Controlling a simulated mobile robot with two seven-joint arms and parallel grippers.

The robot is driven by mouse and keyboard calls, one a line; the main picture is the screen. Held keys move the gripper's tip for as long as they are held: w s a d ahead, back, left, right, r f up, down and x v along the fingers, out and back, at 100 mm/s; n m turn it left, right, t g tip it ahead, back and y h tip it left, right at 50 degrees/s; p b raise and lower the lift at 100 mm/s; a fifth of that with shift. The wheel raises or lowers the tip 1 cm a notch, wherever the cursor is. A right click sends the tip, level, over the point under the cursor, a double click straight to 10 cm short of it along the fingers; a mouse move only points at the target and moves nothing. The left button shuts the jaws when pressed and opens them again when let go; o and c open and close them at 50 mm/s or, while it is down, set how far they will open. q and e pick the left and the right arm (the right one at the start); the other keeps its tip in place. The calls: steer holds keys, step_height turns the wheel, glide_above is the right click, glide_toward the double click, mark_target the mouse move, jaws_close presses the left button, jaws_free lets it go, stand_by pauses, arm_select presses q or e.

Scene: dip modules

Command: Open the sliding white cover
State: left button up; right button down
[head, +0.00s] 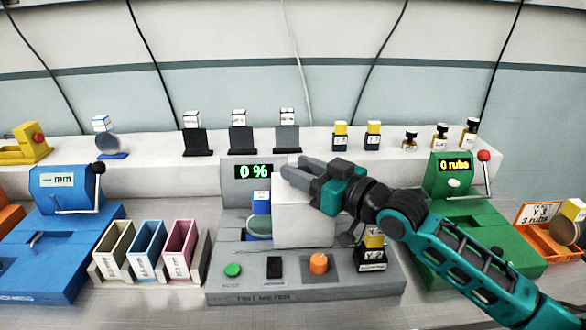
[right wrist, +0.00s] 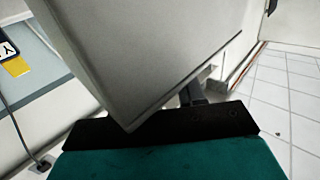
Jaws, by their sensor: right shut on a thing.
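The white cover (head: 303,220) is a box-like block on the grey tint meter (head: 238,285), under the "0 %" display (head: 252,171). In the right wrist view the cover's pale side (right wrist: 140,50) fills the upper middle, close against the dark gripper part. What lies behind the cover is hidden. My left gripper is not in view.
Coloured bins (head: 147,250) and a blue machine (head: 65,240) stand left. A green machine (head: 455,215) stands right, partly behind my arm.

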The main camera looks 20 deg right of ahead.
steer(key=shift+d, duration=0.2)
steer(key=c, duration=0.8)
jaws_free()
step_height(320, 180, up, 20)
steer(key=shift+p, duration=1.25)
steer(key=shift+o, duration=0.2)
